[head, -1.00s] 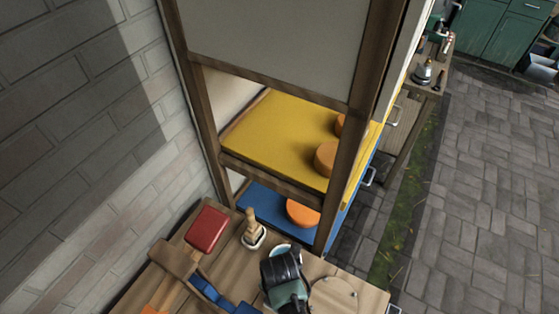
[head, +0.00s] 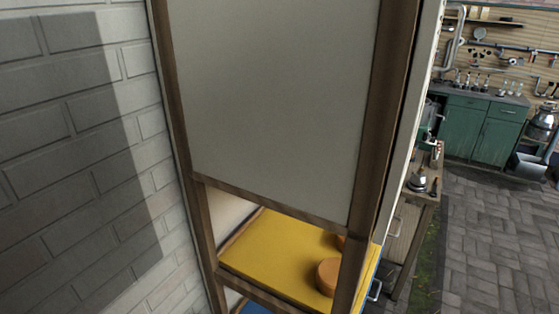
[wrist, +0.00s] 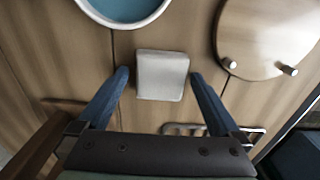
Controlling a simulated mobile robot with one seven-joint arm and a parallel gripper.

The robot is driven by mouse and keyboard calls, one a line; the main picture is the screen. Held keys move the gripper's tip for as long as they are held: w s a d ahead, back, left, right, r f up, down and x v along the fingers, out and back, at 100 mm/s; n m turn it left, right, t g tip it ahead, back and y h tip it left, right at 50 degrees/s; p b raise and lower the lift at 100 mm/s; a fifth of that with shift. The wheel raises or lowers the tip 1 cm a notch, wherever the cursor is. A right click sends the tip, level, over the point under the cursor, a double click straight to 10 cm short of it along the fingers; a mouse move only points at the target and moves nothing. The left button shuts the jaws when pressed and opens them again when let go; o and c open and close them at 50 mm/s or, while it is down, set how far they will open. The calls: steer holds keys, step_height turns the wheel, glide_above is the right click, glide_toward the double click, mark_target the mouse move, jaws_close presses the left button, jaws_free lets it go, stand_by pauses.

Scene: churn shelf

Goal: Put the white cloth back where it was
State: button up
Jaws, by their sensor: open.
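In the wrist view, a small pale, square piece (wrist: 162,75) lies on the wooden top (wrist: 70,75). It looks like the folded white cloth, but its material is hard to tell. My gripper (wrist: 159,76) is open, with one blue finger to each side of the piece and a gap on both sides. Whether the fingertips are level with it or above it I cannot tell. The head view now shows neither my gripper nor the wooden top.
A blue-filled white bowl (wrist: 125,12) and a round wooden board (wrist: 262,38) with metal pegs flank the piece. In the head view stand a wooden shelf frame (head: 385,80) with a pale panel (head: 275,100), a yellow shelf (head: 270,255) bearing orange rounds (head: 328,275), and a brick wall (head: 75,190).

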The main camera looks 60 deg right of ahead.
steer(key=shift+r, duration=0.1)
step_height(320, 180, up, 12)
stand_by(0.5)
stand_by(0.5)
